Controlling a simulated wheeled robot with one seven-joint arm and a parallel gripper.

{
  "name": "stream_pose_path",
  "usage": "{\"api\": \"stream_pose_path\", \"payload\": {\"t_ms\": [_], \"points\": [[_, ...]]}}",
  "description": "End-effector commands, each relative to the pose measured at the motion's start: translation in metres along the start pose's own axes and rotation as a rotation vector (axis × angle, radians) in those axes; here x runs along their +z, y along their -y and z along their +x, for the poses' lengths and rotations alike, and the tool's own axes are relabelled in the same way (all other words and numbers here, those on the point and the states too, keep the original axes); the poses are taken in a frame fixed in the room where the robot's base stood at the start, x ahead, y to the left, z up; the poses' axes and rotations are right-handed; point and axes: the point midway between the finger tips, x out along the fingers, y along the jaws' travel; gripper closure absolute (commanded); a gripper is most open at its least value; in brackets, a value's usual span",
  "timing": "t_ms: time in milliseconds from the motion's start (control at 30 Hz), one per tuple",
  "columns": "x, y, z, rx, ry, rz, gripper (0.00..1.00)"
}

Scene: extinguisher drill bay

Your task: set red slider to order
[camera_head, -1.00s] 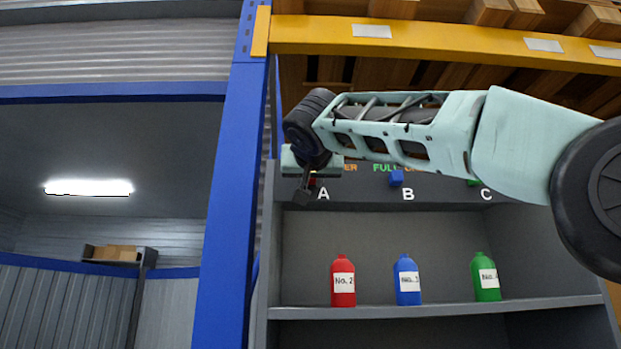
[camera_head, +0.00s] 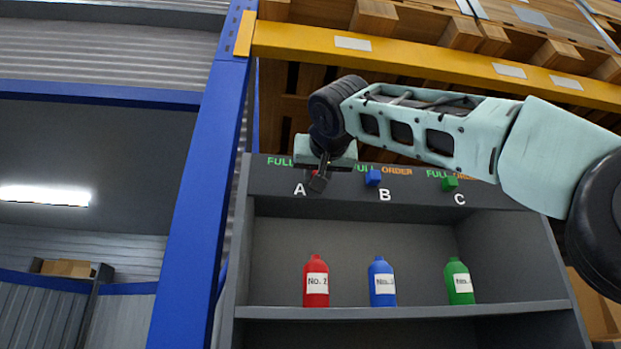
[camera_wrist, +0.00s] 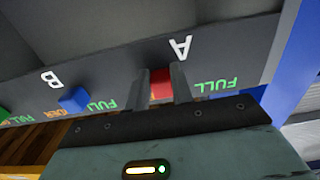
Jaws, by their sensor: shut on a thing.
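The red slider (camera_wrist: 160,86) sits on the dark panel strip above letter A, between the two fingers of my gripper (camera_wrist: 161,88) in the wrist view. My gripper (camera_head: 319,182) is shut on it; in the head view the gripper hides most of the slider. The slider stands right of letter A (camera_head: 300,190) in the head view, away from the green FULL label (camera_head: 280,161). The ORDER label for A is hidden behind my gripper.
The blue slider (camera_head: 373,177) and the green slider (camera_head: 449,184) sit left of B and C. Red (camera_head: 316,284), blue (camera_head: 381,286) and green (camera_head: 459,285) bottles stand on the shelf (camera_head: 420,311) below. A blue post (camera_head: 213,170) rises at left.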

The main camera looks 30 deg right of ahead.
Motion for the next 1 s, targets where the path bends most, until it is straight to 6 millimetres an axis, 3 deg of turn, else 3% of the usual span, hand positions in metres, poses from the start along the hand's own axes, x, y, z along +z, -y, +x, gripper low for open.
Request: {"api": "stream_pose_path", "payload": {"t_ms": [67,100,167,567,767,1000], "points": [[0.000,-0.003,0.000,0.008,0.002,0.001,1.00],[0.000,-0.004,0.000,0.008,0.002,0.002,0.69],[0.000,-0.003,0.000,0.008,0.002,0.002,0.55],[0.002,-0.001,-0.008,0.003,0.000,0.003,0.55],[0.004,-0.001,-0.044,0.000,-0.001,0.005,0.55],[0.003,0.000,-0.101,-0.001,0.000,0.003,0.55]]}}
